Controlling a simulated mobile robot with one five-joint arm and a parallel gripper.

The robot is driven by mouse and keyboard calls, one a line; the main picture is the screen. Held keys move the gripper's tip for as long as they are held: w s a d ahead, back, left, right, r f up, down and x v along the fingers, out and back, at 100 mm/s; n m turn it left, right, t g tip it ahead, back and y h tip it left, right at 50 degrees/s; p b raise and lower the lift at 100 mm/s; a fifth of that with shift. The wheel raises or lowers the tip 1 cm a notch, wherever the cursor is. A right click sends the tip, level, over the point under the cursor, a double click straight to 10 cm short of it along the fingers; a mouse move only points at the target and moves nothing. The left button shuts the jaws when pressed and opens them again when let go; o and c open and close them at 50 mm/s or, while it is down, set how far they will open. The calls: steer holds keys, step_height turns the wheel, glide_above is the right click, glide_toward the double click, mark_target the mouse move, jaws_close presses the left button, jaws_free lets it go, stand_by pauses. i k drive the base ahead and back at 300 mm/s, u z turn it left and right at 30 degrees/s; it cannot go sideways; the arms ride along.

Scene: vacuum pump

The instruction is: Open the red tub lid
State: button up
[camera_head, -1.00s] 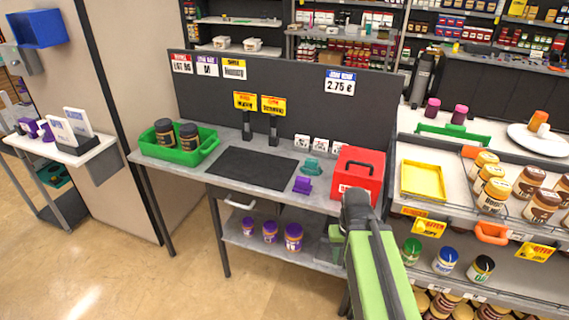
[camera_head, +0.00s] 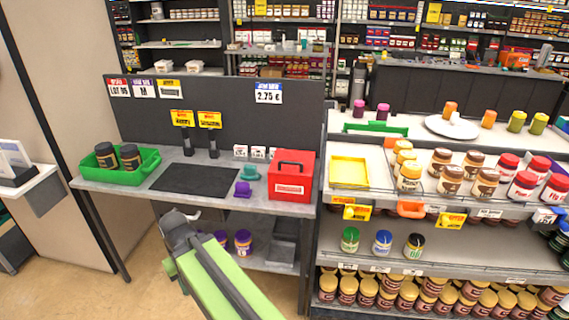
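The red tub (camera_head: 291,178) stands on the right end of the grey desk. Its red lid has a dark handle on top and looks closed, with a pale label on the front. My gripper (camera_head: 176,222) is at the end of my green arm, low and left of the tub, in front of the desk's edge. It is well apart from the tub. Its fingers are seen from behind and I cannot tell whether they are open. Nothing shows in them.
On the desk (camera_head: 130,183) are a green tray (camera_head: 148,160) with two dark jars, a black mat (camera_head: 195,180), and small purple (camera_head: 243,189) and teal (camera_head: 249,173) items left of the tub. A shelf of jars with a yellow tray (camera_head: 349,171) stands close on the right.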

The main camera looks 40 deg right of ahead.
mark_target(293, 162)
steer(key=u, duration=0.25)
steer(key=k, duration=0.8)
steer(key=z, duration=1.05)
steer(key=i, duration=1)
steer(key=u, duration=0.9)
steer(key=k, duration=0.5)
steer(key=i, duration=0.45)
steer(key=u, duration=0.05)
